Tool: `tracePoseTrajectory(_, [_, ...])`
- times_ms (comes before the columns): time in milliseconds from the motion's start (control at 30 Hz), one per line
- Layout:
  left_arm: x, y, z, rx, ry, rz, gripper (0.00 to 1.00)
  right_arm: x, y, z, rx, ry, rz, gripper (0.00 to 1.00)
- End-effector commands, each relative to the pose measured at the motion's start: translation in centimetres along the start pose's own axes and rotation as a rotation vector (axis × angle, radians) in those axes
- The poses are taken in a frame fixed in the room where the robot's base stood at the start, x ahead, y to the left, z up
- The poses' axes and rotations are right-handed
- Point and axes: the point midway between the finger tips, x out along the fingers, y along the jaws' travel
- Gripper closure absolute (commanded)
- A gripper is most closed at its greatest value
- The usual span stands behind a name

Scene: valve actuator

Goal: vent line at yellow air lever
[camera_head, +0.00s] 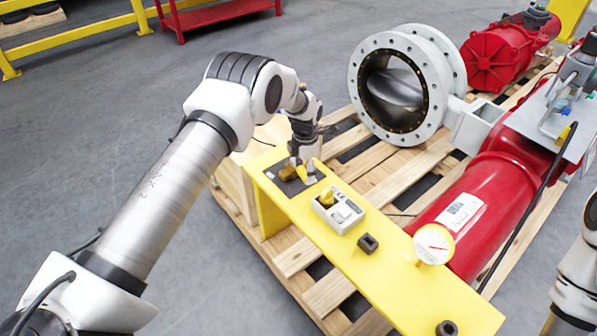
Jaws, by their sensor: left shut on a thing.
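The yellow air lever (288,173) sits on a dark plate (291,188) at the far left end of the yellow panel. My left gripper (303,172) reaches down over this plate and is shut on the lever; the fingers hide part of it. My right arm shows only in part at the right edge, and its gripper is not clearly seen.
The yellow panel (385,275) also carries a grey box with a yellow knob (338,211), a dark square fitting (368,243) and a round gauge (433,244). Behind are a wooden pallet (410,180), a large flanged valve (400,88) and a red actuator cylinder (490,200).

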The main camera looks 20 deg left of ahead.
Motion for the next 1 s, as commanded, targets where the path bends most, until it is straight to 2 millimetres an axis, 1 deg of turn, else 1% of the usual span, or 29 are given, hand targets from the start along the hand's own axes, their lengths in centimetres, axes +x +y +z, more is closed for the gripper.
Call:
tracePoseTrajectory(33, [0.9,-0.4,-0.1,-0.034,0.012,-0.012,0.98,0.4,0.0,0.0,0.000,0.000,0.000,0.60])
tracePoseTrajectory(200, [0.8,-0.4,0.6,-0.137,0.013,-0.012,0.98,0.9,0.0,0.0,0.000,0.000,0.000,0.60])
tracePoseTrajectory(400, [0.8,-0.3,1.0,-0.208,0.014,-0.012,0.98,1.1,0.0,0.0,0.000,0.000,0.000,0.60])
tracePoseTrajectory(933, [0.7,-0.3,1.2,-0.237,0.015,-0.014,0.98,1.2,0.0,0.0,0.000,0.000,0.000,0.60])
tracePoseTrajectory(967, [0.7,-0.3,1.2,-0.237,0.015,-0.014,0.29,1.2,0.0,0.0,0.000,0.000,0.000,0.60])
tracePoseTrajectory(1000, [0.7,-0.3,1.2,-0.237,0.015,-0.013,0.14,1.2,0.0,0.0,0.000,0.000,0.000,0.60])
